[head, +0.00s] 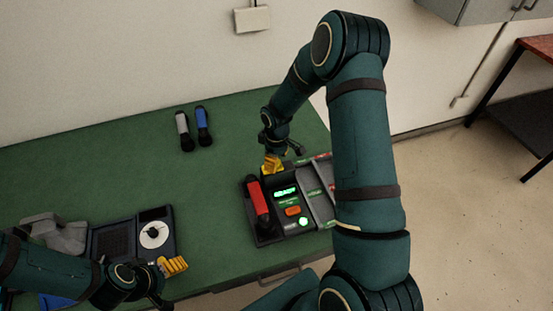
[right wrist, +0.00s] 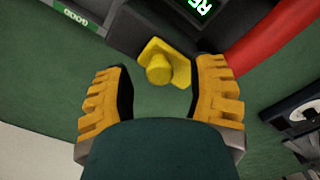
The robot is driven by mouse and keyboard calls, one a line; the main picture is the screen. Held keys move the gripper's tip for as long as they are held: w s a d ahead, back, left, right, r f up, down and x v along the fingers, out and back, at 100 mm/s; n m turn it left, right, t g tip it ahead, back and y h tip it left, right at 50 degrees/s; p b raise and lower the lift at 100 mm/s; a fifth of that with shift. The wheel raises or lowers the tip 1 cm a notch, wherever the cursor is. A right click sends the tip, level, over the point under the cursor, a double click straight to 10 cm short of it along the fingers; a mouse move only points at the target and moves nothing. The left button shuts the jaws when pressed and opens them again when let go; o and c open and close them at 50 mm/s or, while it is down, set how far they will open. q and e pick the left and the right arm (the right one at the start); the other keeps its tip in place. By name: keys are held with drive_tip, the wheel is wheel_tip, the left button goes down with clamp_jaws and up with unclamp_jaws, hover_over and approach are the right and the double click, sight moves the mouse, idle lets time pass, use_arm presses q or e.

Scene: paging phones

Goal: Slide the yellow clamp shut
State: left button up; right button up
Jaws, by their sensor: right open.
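The yellow clamp (right wrist: 165,62), a plate with a round knob, shows in the right wrist view at the edge of the dark console, beyond and between my right fingertips. My right gripper (right wrist: 161,88) is open with nothing between its orange fingers, and the clamp looks apart from both. In the head view my right gripper (head: 272,164) is at the console's far edge, and I cannot make out the clamp there. The console (head: 271,224) has a red handset (head: 258,204) and a lit green display (head: 285,192). My left gripper (head: 172,266) is low at the left; its opening is unclear.
A dark device with a white dial (head: 153,235) and a grey object (head: 55,234) are near my left arm. A grey-black cylinder (head: 184,131) and a blue-black one (head: 204,126) lie at the back. The green table (head: 120,165) is clear in the middle.

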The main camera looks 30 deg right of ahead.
clamp_jaws()
use_arm(q)
wheel_tip(320, 180, down, 2)
drive_tip(key=shift+f+b, duration=0.2)
drive_tip(key=shift+b, duration=0.85)
drive_tip(key=shift+d+r, duration=0.1)
drive_tip(key=shift+d, duration=0.1)
use_arm(e)
drive_tip(key=a, duration=0.2)
drive_tip(key=w+a, duration=0.1)
drive_tip(key=a, duration=0.2)
drive_tip(key=shift+w+a+r, duration=0.1)
drive_tip(key=shift+w, duration=0.05)
use_arm(q)
drive_tip(key=shift+a, duration=0.1)
use_arm(e)
drive_tip(key=shift+c, duration=1.3)
unclamp_jaws()
drive_tip(key=shift+a, duration=0.1)
use_arm(q)
drive_tip(key=shift+a, duration=0.1)
use_arm(e)
drive_tip(key=shift+o, duration=1.3)
drive_tip(key=shift+w+a, duration=0.1)
